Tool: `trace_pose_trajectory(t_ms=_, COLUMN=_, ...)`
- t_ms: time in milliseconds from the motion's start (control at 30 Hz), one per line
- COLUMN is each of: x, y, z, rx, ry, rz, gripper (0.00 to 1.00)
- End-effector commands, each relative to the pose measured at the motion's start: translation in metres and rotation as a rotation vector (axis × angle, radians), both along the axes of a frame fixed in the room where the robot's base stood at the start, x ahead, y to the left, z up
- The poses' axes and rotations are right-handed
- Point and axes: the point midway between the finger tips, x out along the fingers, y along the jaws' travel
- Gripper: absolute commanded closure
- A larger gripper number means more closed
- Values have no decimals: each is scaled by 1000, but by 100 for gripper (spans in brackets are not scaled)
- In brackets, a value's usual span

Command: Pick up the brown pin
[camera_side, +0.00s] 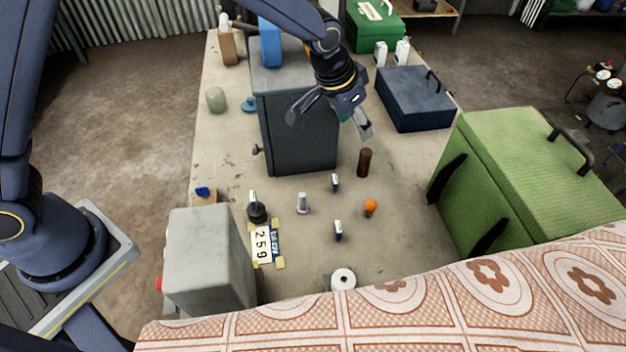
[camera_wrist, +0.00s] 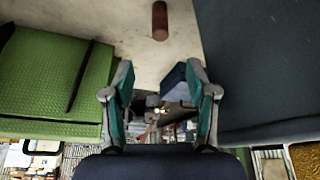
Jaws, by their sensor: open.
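The brown pin (camera_side: 364,163) is a short dark brown cylinder standing upright on the table, just right of the grey cabinet in the side view. In the wrist view the brown pin (camera_wrist: 160,20) shows at the top middle, beyond the fingertips and apart from them. My gripper (camera_side: 330,122) is above the table by the top of the grey cabinet, up and to the left of the pin. In the wrist view my gripper (camera_wrist: 160,85) has its two fingers spread wide with nothing held between them.
The grey cabinet (camera_side: 300,135) stands close to the pin's left. A green box (camera_side: 530,165) is to the right, and a dark blue toolbox (camera_side: 412,100) is behind. Several small items, including an orange ball-topped piece (camera_side: 370,207), stand in front. Bare table (camera_side: 400,230) lies between them.

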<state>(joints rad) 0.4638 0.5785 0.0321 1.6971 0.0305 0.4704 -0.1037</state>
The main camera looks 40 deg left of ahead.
Motion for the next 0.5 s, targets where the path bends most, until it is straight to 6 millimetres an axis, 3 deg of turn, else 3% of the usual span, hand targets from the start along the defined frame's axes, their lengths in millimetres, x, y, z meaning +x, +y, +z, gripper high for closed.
trace_pose_trajectory(t_ms=300, x=22, y=-7, z=-63, rx=3, ry=10, rz=4, gripper=43)
trace_pose_trajectory(t_ms=500, x=35, y=-12, z=-95, rx=1, ry=7, rz=3, gripper=43)
